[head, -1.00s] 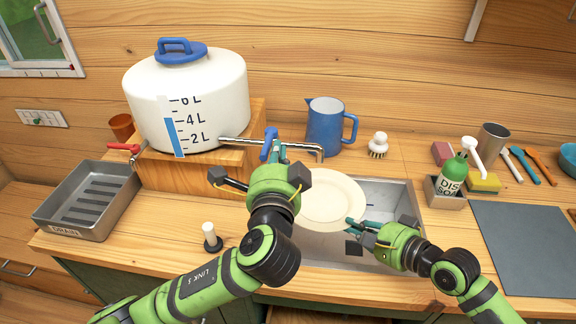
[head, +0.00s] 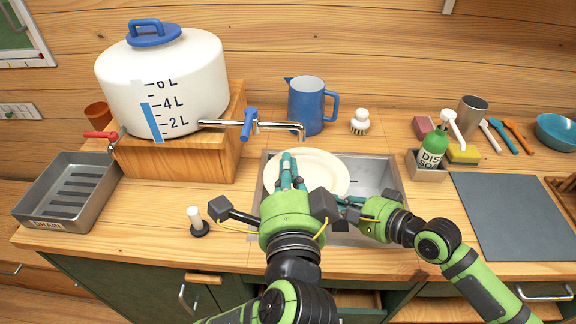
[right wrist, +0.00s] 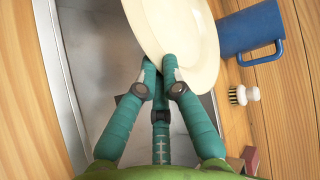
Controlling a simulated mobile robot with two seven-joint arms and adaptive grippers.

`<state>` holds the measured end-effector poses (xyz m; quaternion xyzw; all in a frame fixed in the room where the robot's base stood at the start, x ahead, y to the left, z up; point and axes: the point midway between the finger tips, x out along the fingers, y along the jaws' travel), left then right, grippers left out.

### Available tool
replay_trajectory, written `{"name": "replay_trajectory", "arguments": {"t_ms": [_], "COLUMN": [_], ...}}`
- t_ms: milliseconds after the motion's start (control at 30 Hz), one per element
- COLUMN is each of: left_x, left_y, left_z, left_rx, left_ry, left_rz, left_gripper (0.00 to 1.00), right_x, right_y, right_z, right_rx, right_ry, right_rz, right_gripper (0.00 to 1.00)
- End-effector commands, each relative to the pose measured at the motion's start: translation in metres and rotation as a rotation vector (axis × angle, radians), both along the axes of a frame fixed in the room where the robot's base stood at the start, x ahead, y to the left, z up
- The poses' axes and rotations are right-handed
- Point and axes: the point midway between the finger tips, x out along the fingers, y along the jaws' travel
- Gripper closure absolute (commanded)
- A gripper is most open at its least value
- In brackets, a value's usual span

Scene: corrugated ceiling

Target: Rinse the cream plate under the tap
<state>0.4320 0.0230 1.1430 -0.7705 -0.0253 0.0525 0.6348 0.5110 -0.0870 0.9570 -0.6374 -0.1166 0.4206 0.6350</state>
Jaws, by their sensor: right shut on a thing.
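The cream plate (head: 325,168) is held tilted over the metal sink (head: 372,172), below and in front of the tap spout (head: 290,125). My right gripper (head: 345,205) is shut on the plate's near right rim; the right wrist view shows its fingertips (right wrist: 165,72) on the edge of the plate (right wrist: 185,35). The tap's blue handle (head: 250,122) sits on the pipe from the white tank (head: 165,85). No water stream is visible. My left gripper (head: 291,170) is in front of the plate in the head view, away from the handle; its finger gap is unclear.
A blue jug (head: 307,105) and a scrub brush (head: 360,122) stand behind the sink. A soap bottle (head: 433,150) stands in a caddy at right, beside a grey mat (head: 510,210). A drain tray (head: 68,190) and a small stopper (head: 198,222) are at left.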

Motion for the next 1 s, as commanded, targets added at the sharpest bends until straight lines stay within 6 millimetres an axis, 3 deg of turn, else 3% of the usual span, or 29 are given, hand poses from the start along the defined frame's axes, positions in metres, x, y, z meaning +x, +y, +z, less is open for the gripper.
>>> {"name": "replay_trajectory", "arguments": {"t_ms": [267, 1000], "left_x": [0.000, 0.001], "left_y": [0.000, 0.000], "left_z": [0.006, 0.044], "left_rx": [0.000, 0.000], "left_ry": [0.000, 0.000], "left_rz": [-0.001, -0.001], "left_gripper": [1.00, 1.00], "right_x": [-0.005, -0.062], "right_y": [-0.001, -0.014], "right_z": [0.003, 0.003], "right_rx": [0.003, 0.002], "right_ry": [-0.003, -0.002], "right_rz": [-0.001, 0.000], "right_gripper": [1.00, 1.00]}}
